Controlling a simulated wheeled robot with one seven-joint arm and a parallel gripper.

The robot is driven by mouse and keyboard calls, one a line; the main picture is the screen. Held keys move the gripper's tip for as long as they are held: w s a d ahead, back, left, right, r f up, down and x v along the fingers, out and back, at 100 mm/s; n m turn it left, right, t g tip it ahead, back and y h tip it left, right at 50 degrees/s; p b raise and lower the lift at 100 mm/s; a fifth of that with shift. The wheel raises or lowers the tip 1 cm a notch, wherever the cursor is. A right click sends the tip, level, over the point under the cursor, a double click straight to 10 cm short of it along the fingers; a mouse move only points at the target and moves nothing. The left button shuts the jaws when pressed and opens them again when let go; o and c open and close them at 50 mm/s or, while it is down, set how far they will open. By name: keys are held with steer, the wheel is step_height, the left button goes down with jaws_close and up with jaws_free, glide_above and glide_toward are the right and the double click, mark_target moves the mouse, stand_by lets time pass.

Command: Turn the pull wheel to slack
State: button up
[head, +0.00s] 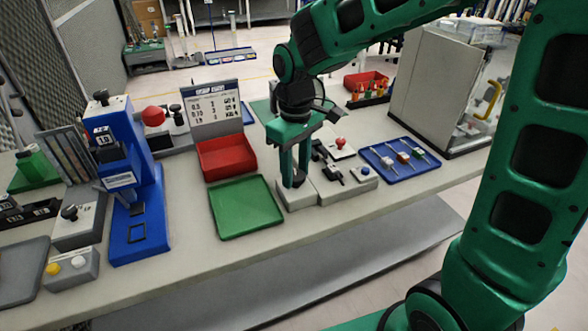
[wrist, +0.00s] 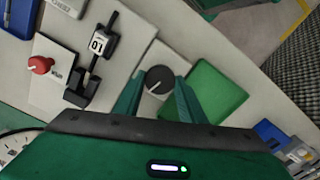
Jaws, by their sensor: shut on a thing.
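The pull wheel is a round black knob (wrist: 159,80) with a white pointer line, on a light grey block (head: 297,195). In the wrist view the line slants down to the left from the knob's middle. My gripper (wrist: 158,92) is shut on the knob, with one green finger on each side of it. In the head view my gripper (head: 294,180) points down over the block, and its fingers partly hide the knob. A black fixture with a white label reading 01 (wrist: 97,42) stands beside the knob. I cannot make out any slack mark.
A green tray (head: 246,232) lies close to the left of the block, with a red bin (head: 226,158) behind it. A blue tray (head: 428,165) with small parts lies to the right. A red knob (wrist: 40,65) sits on a nearby plate. A blue machine (head: 150,215) stands farther left.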

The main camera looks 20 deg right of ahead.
mark_target(296, 174)
steer(key=shift+w+r+n, duration=0.1)
steer(key=shift+w+n, duration=0.05)
steer(key=shift+n, duration=1.05)
steer(key=o, duration=1)
steer(key=shift+o, duration=0.2)
step_height(296, 174, up, 11)
